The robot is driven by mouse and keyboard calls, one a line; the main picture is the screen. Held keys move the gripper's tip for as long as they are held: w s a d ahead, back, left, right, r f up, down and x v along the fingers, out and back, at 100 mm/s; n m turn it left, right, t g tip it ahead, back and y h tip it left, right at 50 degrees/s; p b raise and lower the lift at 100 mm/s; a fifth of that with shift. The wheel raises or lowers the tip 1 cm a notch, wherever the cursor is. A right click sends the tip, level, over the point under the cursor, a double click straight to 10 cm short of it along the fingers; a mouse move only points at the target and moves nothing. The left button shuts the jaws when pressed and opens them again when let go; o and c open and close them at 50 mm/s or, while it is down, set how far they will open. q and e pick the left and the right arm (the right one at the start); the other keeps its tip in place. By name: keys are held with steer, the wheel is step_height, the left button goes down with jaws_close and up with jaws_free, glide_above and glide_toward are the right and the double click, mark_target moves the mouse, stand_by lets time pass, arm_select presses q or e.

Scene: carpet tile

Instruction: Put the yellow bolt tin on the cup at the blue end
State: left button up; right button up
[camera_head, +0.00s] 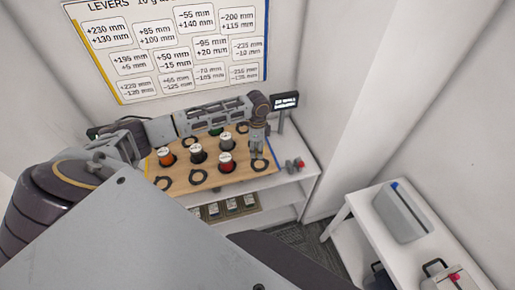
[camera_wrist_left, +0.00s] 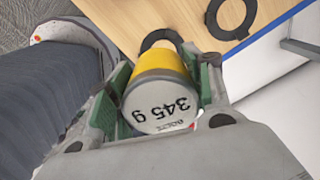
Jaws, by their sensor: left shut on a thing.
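My left gripper (camera_head: 257,152) is over the right end of the wooden board (camera_head: 232,178). In the left wrist view it is shut on the yellow bolt tin (camera_wrist_left: 155,68), whose pale lid reads 345 g. The tin sits between the green finger pads. A black ring cup (camera_wrist_left: 160,38) shows partly behind the tin, and a second ring (camera_wrist_left: 230,17) lies farther off. The board's blue edge (camera_wrist_left: 270,31) is close by. In the head view a ring (camera_head: 259,165) shows just below the gripper. Whether the tin touches a cup, I cannot tell. My right gripper is out of view.
An orange tin (camera_head: 165,157), a dark tin (camera_head: 197,154) and a red tin (camera_head: 225,162) stand on the board, with others behind. Empty rings (camera_head: 198,176) lie along its front. A small display (camera_head: 286,101) stands behind the right end. A poster (camera_head: 170,45) hangs above.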

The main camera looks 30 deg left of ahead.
arm_select(q)
steer(key=shift+w+d, duration=0.2)
steer(key=shift+w, duration=0.05)
steer(key=shift+m, duration=0.3)
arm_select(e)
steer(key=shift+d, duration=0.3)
arm_select(q)
steer(key=shift+w+m, duration=0.15)
steer(key=shift+m, duration=0.35)
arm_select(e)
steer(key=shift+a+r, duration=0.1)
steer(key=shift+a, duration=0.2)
arm_select(q)
steer(key=shift+r, duration=0.1)
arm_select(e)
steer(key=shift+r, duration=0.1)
arm_select(q)
steer(key=shift+p, duration=0.7)
steer(key=shift+f+b, duration=0.4)
steer(key=shift+f, duration=3.35)
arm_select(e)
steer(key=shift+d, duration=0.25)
